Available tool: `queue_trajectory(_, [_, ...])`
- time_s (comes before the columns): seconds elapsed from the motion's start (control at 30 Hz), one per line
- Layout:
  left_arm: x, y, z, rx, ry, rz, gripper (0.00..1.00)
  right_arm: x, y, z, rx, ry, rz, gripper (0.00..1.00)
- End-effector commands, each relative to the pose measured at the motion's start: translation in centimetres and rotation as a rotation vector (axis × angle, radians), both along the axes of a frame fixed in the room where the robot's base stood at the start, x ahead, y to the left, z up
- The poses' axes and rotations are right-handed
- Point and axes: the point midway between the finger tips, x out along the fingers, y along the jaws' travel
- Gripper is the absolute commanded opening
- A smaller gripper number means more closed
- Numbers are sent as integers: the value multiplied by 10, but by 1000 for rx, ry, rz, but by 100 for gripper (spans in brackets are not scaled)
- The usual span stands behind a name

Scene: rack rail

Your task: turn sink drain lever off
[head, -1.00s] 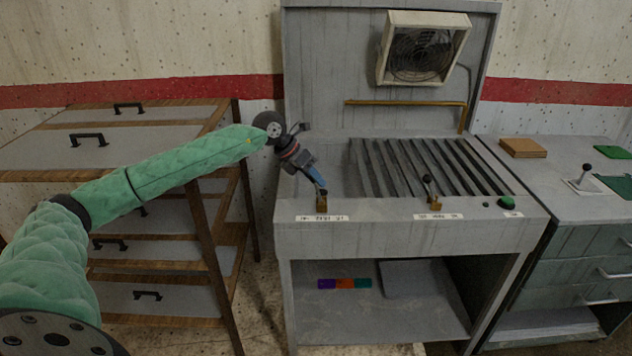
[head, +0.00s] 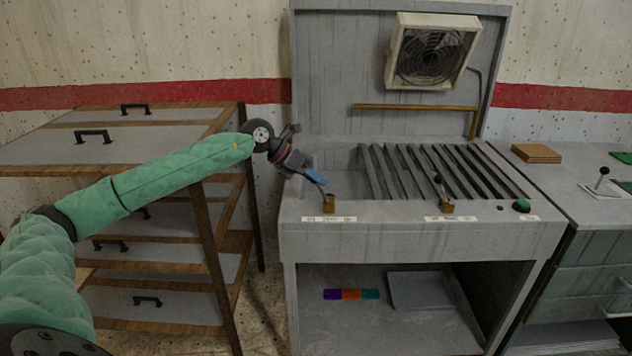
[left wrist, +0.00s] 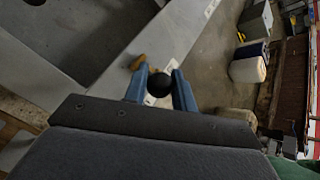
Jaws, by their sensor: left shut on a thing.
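A small lever with a brass base (head: 329,204) stands at the left of the grey sink unit's front ledge, behind a white label too small to read. My left gripper (head: 318,179) reaches down to it from the upper left, its blue fingers at the lever's top. In the left wrist view the fingers are shut on the lever's black ball knob (left wrist: 159,86), one on each side. The brass base (left wrist: 138,62) shows just beyond. A second lever (head: 440,190) with a black knob stands farther right on the ledge, untouched. My right gripper is not in view.
The grey sink unit (head: 400,240) has a slatted grate (head: 450,172), a green button (head: 521,206) and a fan (head: 430,50) on its back panel. A wooden drawer rack (head: 208,230) stands left, below my left arm. A cabinet (head: 585,265) stands right.

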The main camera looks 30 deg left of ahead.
Motion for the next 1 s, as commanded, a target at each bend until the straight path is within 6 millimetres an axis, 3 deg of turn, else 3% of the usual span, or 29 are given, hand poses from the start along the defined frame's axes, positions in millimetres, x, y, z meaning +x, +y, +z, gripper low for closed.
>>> queue_trajectory(0.43, [0,2,0,-2,-2,2,0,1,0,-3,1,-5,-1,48])
queue_trajectory(0.47, [0,2,0,-2,-2,2,32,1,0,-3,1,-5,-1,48])
queue_trajectory(0.53, [0,1,0,-2,-2,2,46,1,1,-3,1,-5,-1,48])
queue_trajectory(1.0, [-6,10,7,-2,-2,2,47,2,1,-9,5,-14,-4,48])
